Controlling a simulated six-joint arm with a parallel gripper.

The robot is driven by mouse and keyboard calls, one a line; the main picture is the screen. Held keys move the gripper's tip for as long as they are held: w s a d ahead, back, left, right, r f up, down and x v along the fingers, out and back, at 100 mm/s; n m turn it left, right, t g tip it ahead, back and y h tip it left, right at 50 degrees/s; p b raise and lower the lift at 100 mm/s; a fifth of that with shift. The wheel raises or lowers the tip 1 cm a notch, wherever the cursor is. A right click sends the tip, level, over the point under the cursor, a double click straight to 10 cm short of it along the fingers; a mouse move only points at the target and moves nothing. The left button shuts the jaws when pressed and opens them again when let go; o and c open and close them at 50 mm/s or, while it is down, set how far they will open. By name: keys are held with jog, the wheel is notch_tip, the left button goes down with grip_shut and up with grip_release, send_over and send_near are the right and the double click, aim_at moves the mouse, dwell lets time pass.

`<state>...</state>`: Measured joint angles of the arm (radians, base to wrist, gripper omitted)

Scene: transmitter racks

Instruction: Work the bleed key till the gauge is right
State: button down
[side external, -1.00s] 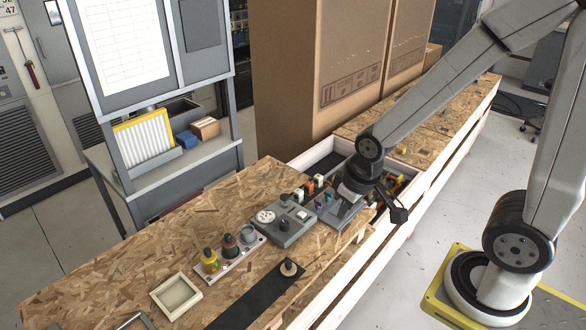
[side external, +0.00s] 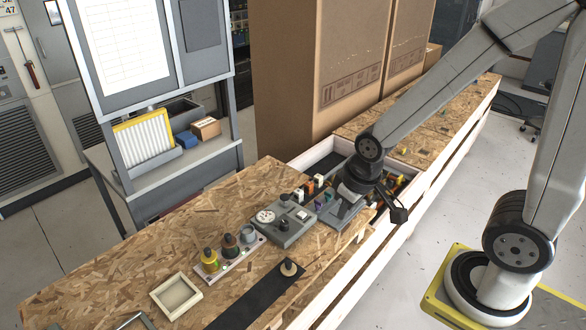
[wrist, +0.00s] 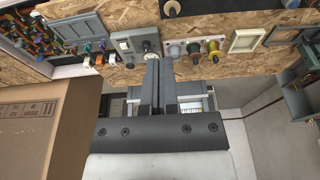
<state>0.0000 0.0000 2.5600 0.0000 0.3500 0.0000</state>
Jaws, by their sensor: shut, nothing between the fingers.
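A grey control box (side external: 287,236) sits on the chipboard bench and also shows in the wrist view (wrist: 126,34). Its round white gauge (side external: 265,216) is on the left in the side view; the reading is too small to make out. A black knob (side external: 284,226) stands near the middle of the box top, and another dark knob (side external: 285,198) is at its back edge. I cannot tell which is the bleed key. My gripper (wrist: 158,60) is shut and empty. In the wrist view its fingertips overlap the box's edge and partly cover the gauge. Contact is not visible.
A strip with yellow, brown and grey knobs (side external: 229,260) is left of the box. A cream tray (side external: 163,305) and a black mat (side external: 250,305) lie nearer. A bin of coloured parts is by my wrist. Large cardboard boxes (side external: 345,70) stand behind.

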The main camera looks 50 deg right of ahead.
jog(key=shift+w, duration=0.1)
jog(key=n+t+h, duration=0.3)
jog(key=n+t, duration=0.2)
jog(key=t, duration=0.1)
send_over(304, 215)
notch_tip(304, 215, down, 14)
jog(key=shift+r, duration=0.2)
jog(key=shift+w, duration=0.1)
jog(key=shift+f, duration=0.15)
jog(key=shift+f, duration=4.25)
